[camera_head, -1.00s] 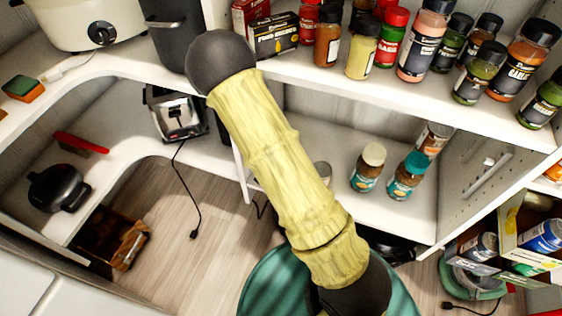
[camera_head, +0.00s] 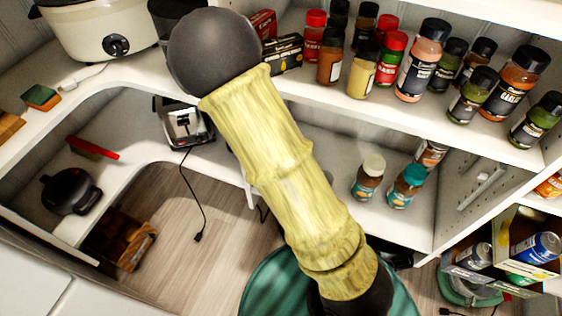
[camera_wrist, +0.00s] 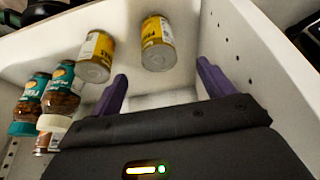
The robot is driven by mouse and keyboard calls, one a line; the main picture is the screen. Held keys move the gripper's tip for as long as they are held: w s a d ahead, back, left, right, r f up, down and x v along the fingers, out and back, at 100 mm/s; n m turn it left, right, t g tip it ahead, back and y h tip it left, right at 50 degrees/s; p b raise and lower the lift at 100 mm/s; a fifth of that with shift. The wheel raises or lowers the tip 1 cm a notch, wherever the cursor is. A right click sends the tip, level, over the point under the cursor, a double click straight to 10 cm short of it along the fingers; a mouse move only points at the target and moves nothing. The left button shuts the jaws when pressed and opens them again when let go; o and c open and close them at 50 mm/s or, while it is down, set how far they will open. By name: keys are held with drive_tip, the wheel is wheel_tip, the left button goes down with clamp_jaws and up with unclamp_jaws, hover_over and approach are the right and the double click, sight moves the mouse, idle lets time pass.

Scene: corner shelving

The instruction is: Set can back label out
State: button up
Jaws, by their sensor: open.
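In the wrist view two yellow-labelled cans stand on the white shelf, one can (camera_wrist: 158,42) ahead of the jaws and another can (camera_wrist: 96,56) to its left. Both show yellow label with lettering and a plain metal end; the right can's label faces me in part. My gripper (camera_wrist: 162,71) has two purple fingers spread wide, with nothing between them. The right can lies beyond the fingertips, roughly in line with the gap; contact does not show. In the head view my arm hides the gripper and the cans.
Jars with a teal lid (camera_wrist: 22,129) and a pale lid (camera_wrist: 53,123) stand left of the cans. They also show in the head view, as a teal-lidded jar (camera_head: 408,186) and a pale-lidded jar (camera_head: 369,177). A perforated side wall (camera_wrist: 250,70) rises close on the right. Spice bottles crowd the shelf above.

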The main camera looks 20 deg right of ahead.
drive_tip(key=p+v, duration=0.1)
drive_tip(key=v, duration=0.4)
drive_tip(key=shift+d, duration=0.1)
idle(0.4)
